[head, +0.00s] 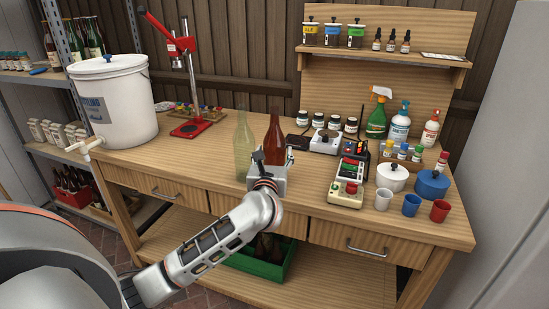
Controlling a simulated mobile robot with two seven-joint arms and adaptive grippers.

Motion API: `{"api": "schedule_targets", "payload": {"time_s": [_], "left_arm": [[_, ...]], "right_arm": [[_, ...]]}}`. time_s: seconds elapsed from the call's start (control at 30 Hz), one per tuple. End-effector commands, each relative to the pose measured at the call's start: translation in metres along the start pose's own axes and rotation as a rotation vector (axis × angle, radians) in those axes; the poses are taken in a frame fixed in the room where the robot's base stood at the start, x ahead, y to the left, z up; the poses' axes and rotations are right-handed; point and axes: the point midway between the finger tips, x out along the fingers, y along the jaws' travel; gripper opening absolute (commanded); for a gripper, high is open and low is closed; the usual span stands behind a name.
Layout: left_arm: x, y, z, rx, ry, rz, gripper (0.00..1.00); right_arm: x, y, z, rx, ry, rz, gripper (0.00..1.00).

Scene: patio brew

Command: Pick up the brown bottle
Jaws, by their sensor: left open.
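The brown bottle (274,136) stands upright on the wooden workbench (205,165), near its middle. A clear pale-green bottle (243,146) stands just to its left. My left gripper (272,157) is in front of the two bottles in the head view, and its fingers overlap the lower part of the brown bottle. It is open. The base of the brown bottle is hidden behind the gripper, and I cannot tell whether the fingers touch the glass. My right gripper is not in view.
A white bucket with a tap (115,105) and a red capping press (185,80) stand on the left. A control box (346,192), a white pot (391,177), a blue pot (432,184) and cups are on the right. A green crate (255,264) with bottles sits below. The left front benchtop is clear.

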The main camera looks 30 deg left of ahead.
Motion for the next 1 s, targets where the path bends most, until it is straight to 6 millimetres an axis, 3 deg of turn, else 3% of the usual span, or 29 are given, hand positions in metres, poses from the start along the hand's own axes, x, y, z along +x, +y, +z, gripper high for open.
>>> {"api": "schedule_targets", "payload": {"time_s": [0.13,0.37,0.53,0.57,0.87,1.0], "left_arm": [[0.013,-0.001,-0.001,0.0,0.001,0.0,0.55],[0.014,-0.001,-0.001,0.0,0.001,-0.001,0.55],[0.014,-0.001,-0.001,0.0,0.001,-0.001,0.16],[0.014,-0.001,-0.001,0.0,0.001,-0.001,0.13],[0.014,-0.001,0.003,0.0,-0.002,-0.001,0.13],[0.014,-0.001,0.019,-0.003,-0.006,-0.002,0.13]], "right_arm": [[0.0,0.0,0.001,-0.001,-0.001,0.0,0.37],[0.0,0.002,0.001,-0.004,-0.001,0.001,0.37],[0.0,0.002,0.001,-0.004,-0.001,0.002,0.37],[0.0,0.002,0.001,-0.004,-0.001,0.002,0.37],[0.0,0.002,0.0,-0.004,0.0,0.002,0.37],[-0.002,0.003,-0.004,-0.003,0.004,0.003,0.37]]}}
